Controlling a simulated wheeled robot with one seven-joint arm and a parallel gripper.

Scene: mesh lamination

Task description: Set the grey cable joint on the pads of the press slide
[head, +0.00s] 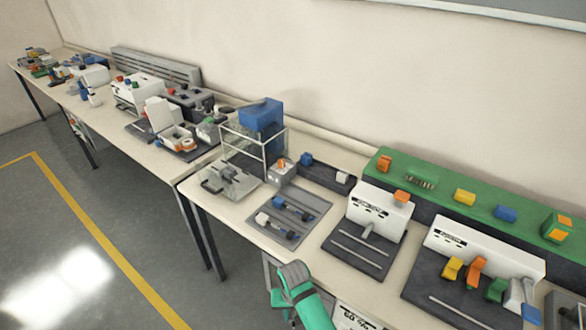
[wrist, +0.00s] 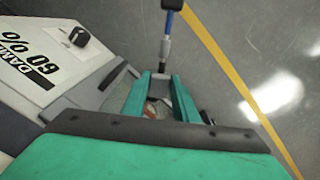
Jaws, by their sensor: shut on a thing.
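My gripper (wrist: 163,76) shows in the wrist view, its two teal fingers closed on a slim part. This looks like the cable joint (wrist: 163,48), with a grey section at the fingertips and a blue length and dark end beyond. The held part is over the floor, in front of the bench. In the head view my arm is at the bottom centre and the held part cannot be made out. What looks like the press slide, a grey plate with a handle (head: 230,184), lies before a caged unit with a blue top (head: 261,116). Its pads are too small to tell.
A dark tray (head: 318,205) with blue-and-white cable parts lies right of the slide. A small grey box (head: 282,172) stands between them. White machines on dark bases (head: 362,252) fill the right. A white sign panel (wrist: 30,50) is close to my gripper. The floor in front is clear.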

